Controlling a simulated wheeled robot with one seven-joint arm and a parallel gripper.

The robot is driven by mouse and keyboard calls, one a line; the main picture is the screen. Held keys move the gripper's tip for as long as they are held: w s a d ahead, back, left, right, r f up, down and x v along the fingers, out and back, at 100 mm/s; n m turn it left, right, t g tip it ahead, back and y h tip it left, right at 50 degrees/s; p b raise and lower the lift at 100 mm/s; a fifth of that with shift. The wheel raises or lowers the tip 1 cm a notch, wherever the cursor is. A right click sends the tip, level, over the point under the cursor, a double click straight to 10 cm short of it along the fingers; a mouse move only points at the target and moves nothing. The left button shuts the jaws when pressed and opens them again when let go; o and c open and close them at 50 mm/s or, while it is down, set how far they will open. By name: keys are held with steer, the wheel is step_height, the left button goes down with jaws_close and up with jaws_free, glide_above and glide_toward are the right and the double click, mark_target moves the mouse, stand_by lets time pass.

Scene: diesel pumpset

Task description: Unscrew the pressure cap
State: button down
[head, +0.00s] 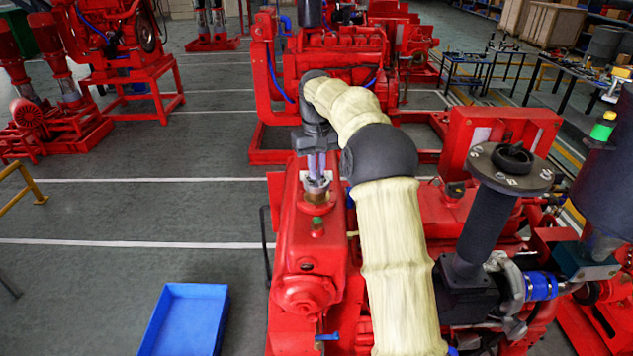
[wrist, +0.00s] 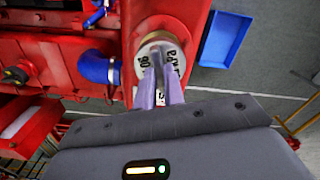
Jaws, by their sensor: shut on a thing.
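The pressure cap (head: 317,184) is a round, pale metal disc on top of the red radiator tank (head: 308,250) in the head view. In the wrist view the cap (wrist: 147,44) shows a light face with dark printed marks, and it sits over a red neck. My gripper (head: 317,172) points down from above with its pale purple fingers at the cap. In the wrist view my gripper (wrist: 160,62) has its fingers close together, shut on the middle of the cap. The fingers hide part of its face.
A blue bin (head: 185,320) lies on the floor left of the tank; it also shows in the wrist view (wrist: 226,38). A blue hose (wrist: 98,66) joins the tank near the cap. A black exhaust stack (head: 488,215) stands to the right. The floor at left is mostly clear.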

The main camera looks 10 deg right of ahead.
steer(key=shift+r, duration=0.85)
steer(key=shift+r, duration=2.45)
